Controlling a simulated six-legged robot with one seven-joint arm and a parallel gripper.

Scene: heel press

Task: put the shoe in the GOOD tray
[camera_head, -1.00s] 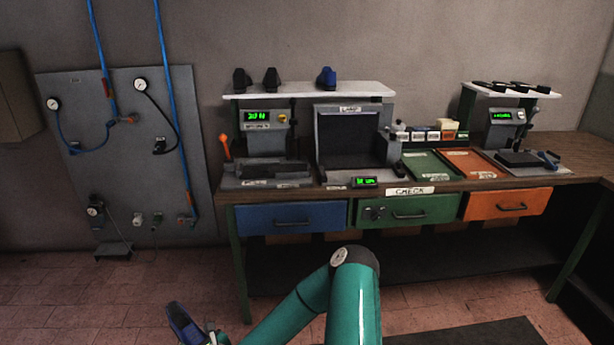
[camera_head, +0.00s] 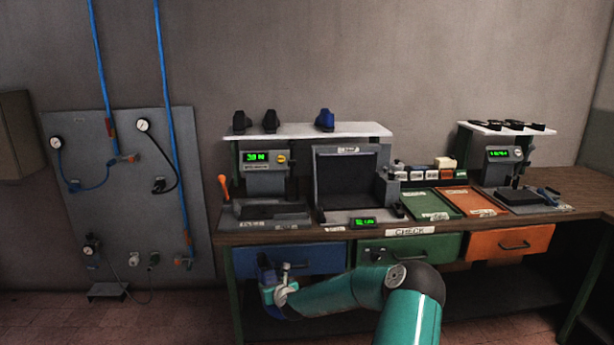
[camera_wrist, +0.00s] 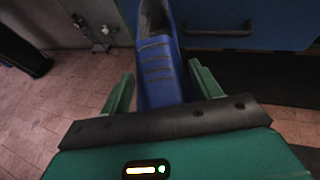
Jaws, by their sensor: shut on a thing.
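The blue shoe (camera_head: 265,270) is held in front of the blue drawer, below the bench top. In the wrist view the shoe (camera_wrist: 158,62) lies between the two green fingers of my gripper (camera_wrist: 160,88), its opening pointing away from the palm. In the head view my gripper (camera_head: 271,288) is at the end of the teal arm and partly hides the shoe. A green tray (camera_head: 432,206) and an orange tray (camera_head: 472,203) lie side by side on the bench, to the right of and above the gripper. Their small labels are too blurred to read.
The bench edge and drawers (camera_head: 305,259) stand just behind the shoe. The grey press (camera_head: 347,180) is left of the trays, with small boxes (camera_head: 418,173) behind them. A second machine (camera_head: 503,165) stands at the right. Both trays look empty.

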